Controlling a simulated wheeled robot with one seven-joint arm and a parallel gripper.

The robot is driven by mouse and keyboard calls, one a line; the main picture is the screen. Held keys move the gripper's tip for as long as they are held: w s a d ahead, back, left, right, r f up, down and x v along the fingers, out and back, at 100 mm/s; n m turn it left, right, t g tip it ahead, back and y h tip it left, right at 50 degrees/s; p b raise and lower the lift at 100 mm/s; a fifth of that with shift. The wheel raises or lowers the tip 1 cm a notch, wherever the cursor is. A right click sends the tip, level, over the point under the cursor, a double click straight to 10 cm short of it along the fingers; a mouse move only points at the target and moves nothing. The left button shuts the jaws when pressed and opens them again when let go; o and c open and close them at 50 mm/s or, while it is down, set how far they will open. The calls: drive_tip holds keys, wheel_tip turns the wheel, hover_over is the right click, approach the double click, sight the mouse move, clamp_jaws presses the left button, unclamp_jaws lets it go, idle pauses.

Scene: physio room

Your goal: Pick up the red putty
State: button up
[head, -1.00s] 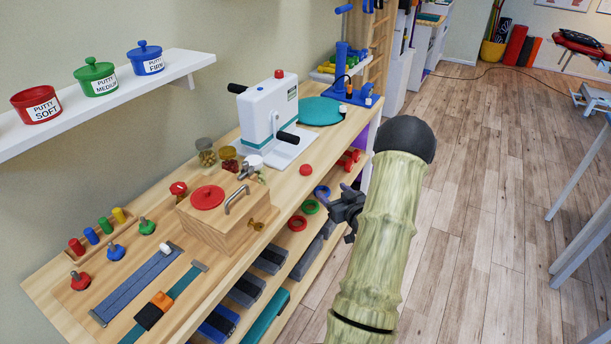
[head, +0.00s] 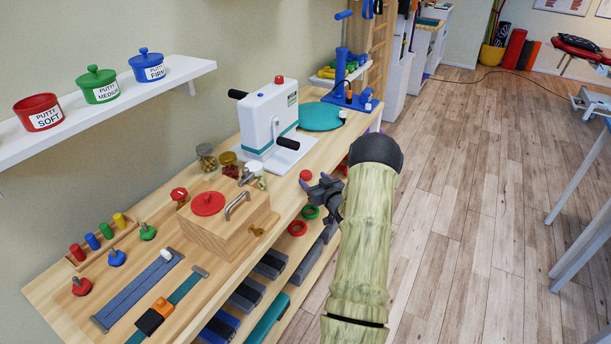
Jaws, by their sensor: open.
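A small round red lump, which looks like the red putty (head: 305,175), sits on the wooden bench top near its front edge, right of the wooden box. My gripper (head: 314,188) is open and empty, close to the putty on its lower right. The dark fingers point left, toward the bench edge. I cannot tell the exact gap or height between them and the putty. A red tub labelled "PUTTY SOFT" (head: 39,113) stands without a lid on the white wall shelf; its inside is not clearly visible.
On the bench (head: 60,290), a wooden box (head: 228,228) with a red disc and metal handle stands left of the putty. A white cranked machine (head: 268,118) and small jars (head: 229,163) stand behind. Green and blue lidded tubs share the shelf (head: 190,75).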

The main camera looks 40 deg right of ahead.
sight(308, 175)
drive_tip(key=shift+w, duration=0.15)
drive_tip(key=shift+a+x, duration=0.15)
drive_tip(key=shift+x, duration=1.15)
drive_tip(key=shift+a+x, duration=0.1)
drive_tip(key=shift+x, duration=1.2)
drive_tip(key=shift+r, duration=0.15)
drive_tip(key=c, duration=1.1)
drive_tip(key=shift+o, duration=0.2)
drive_tip(key=shift+r, duration=0.15)
wheel_tip(308, 175, up, 10)
drive_tip(key=shift+f, duration=0.1)
